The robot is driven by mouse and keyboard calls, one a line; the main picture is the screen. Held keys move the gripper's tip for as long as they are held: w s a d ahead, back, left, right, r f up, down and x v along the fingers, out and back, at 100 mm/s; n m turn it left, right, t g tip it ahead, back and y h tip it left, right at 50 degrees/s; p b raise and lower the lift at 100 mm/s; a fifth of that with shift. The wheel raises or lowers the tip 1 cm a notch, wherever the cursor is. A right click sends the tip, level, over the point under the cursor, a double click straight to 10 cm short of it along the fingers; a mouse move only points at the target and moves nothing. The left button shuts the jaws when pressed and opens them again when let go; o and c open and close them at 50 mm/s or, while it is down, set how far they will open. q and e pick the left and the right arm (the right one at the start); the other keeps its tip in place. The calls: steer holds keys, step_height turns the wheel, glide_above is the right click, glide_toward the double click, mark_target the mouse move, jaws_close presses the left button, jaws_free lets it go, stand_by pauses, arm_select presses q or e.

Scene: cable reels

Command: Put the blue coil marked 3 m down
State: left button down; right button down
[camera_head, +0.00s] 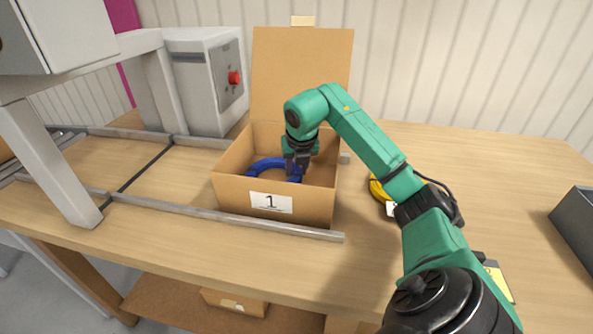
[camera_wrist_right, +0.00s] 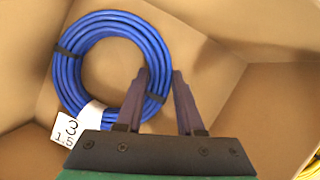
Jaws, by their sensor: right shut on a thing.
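The blue coil (camera_head: 262,165) is inside the open cardboard box marked 1 (camera_head: 232,192). In the right wrist view the coil (camera_wrist_right: 67,75) has dark ties and a white tag (camera_wrist_right: 66,130) reading 3 and 1.5. My right gripper (camera_head: 297,172) reaches down into the box. In the right wrist view its two fingers (camera_wrist_right: 163,85) straddle the right side of the coil's ring and are shut on it. I cannot tell whether the coil touches the box floor. The front wall hides its lower part. My left gripper is not in view.
The box's tall back flap (camera_head: 300,70) stands upright. Metal rails (camera_head: 220,216) run in front of and behind the box's left side. A grey machine with a red button (camera_head: 235,78) stands behind left. A yellow coil (camera_head: 378,188) lies right of the box. A dark grey bin (camera_head: 577,222) is far right.

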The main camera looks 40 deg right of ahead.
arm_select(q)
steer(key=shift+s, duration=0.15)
arm_select(e)
steer(key=c, duration=0.5)
jaws_free()
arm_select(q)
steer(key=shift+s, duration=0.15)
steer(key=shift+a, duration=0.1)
arm_select(e)
steer(key=shift+r, duration=0.1)
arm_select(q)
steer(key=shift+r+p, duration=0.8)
arm_select(e)
steer(key=v, duration=1.2)
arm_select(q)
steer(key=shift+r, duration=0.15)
